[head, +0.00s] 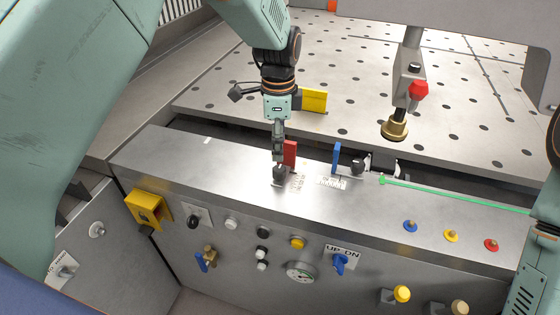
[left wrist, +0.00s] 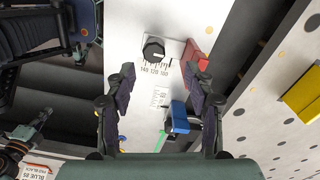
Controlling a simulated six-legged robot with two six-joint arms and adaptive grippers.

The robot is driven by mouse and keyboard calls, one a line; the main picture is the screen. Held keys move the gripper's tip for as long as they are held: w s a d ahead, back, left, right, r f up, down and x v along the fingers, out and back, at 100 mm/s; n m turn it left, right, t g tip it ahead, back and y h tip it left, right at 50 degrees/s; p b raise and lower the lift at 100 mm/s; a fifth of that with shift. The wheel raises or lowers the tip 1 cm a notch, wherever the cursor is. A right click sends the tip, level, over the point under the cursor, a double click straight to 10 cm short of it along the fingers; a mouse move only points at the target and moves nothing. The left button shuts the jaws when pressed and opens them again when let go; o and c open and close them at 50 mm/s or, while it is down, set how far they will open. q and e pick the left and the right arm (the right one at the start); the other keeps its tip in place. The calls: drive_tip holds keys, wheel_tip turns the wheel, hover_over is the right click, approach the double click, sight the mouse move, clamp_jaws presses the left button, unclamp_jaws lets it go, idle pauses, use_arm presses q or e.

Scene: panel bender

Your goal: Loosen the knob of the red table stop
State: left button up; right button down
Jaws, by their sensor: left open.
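The red table stop (head: 289,153) is a small upright red block at the back edge of the steel ledge. It also shows in the left wrist view (left wrist: 194,57). Its black round knob (left wrist: 153,49) with a white mark sits beside it, over a printed scale. In the head view the knob (head: 280,173) is partly covered by my left gripper (head: 279,161). That gripper points down over the knob. In the left wrist view its two fingers are apart, with the knob beyond the gap between the tips (left wrist: 160,76). I see no contact. My right gripper is not in view.
A blue stop (head: 336,157) with a black knob (head: 357,167) stands to the right on the ledge. A yellow block (head: 313,100) lies on the perforated table behind. A red-handled clamp (head: 396,125) stands at the back right.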

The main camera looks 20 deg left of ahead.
sight(279, 168)
use_arm(q)
drive_tip(key=f, duration=0.1)
drive_tip(key=s+f, duration=0.1)
drive_tip(key=f, duration=0.1)
drive_tip(key=shift+s+d+f, duration=0.2)
drive_tip(key=shift+s+d, duration=0.15)
drive_tip(key=shift+w+a+f, duration=0.1)
drive_tip(key=shift+w+f, duration=0.1)
drive_tip(key=shift+f, duration=0.45)
drive_tip(key=shift+w+a+f, duration=0.1)
drive_tip(key=shift+w+f, duration=0.05)
drive_tip(key=shift+f, duration=0.45)
drive_tip(key=shift+w+a+f, duration=0.1)
drive_tip(key=shift+w+f, duration=0.1)
drive_tip(key=shift+f, duration=0.45)
drive_tip(key=shift+s+d+r, duration=0.2)
drive_tip(key=shift+s+r, duration=0.1)
drive_tip(key=shift+s, duration=0.05)
drive_tip(key=shift+d, duration=0.1)
drive_tip(key=shift+c, duration=0.6)
drive_tip(key=shift+w+f, duration=0.25)
drive_tip(key=shift+w, duration=0.1)
drive_tip(key=c, duration=0.5)
drive_tip(key=shift+s+r, duration=0.15)
drive_tip(key=c, duration=0.4)
clamp_jaws()
